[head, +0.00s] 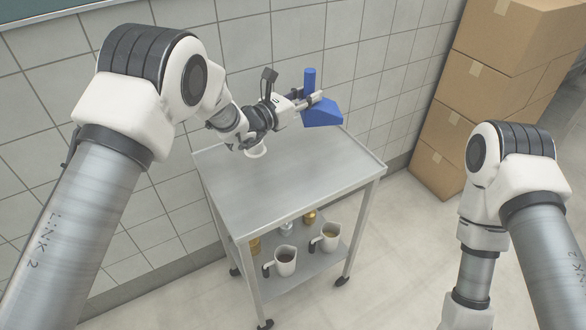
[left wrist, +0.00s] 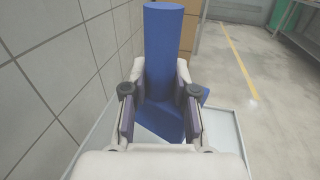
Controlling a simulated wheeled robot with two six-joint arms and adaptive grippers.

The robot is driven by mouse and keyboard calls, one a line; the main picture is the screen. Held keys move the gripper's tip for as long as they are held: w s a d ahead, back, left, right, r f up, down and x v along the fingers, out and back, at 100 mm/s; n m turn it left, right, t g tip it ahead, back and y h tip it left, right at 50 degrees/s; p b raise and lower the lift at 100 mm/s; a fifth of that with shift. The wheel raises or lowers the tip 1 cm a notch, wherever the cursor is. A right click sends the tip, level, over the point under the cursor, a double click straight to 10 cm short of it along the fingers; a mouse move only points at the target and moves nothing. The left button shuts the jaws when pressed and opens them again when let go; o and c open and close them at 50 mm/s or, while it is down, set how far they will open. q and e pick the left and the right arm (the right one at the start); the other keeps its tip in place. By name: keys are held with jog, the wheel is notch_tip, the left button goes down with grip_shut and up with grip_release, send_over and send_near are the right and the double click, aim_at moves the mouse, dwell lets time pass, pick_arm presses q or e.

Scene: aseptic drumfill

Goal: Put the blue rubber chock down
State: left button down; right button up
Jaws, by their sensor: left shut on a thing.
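The blue rubber chock (head: 322,113) is a wedge with an upright round post on top. My left gripper (head: 309,101) is shut on the post and holds the chock over the far right part of the steel cart's top (head: 290,185). In the left wrist view, the chock's blue post (left wrist: 163,50) stands between the two fingers of the left gripper (left wrist: 160,108). Part of the wedge is hidden behind the fingers there. I cannot tell for sure whether the chock touches the cart top. My right arm is at the right of the head view, but its gripper is out of view.
A tiled wall (head: 120,220) runs behind. Stacked cardboard boxes (head: 470,85) stand at the right.

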pick_arm(q)
jog(key=shift+d+f, duration=0.15)
jog(key=shift+f, duration=0.55)
notch_tip(320, 180, down, 9)
jog(key=shift+w+f, duration=0.15)
jog(key=shift+f, duration=0.1)
jog(key=c, duration=0.9)
grip_release()
jog(key=shift+s+a, duration=0.25)
jog(key=shift+s, duration=0.05)
jog(key=v, duration=1.1)
jog(key=shift+s, duration=0.15)
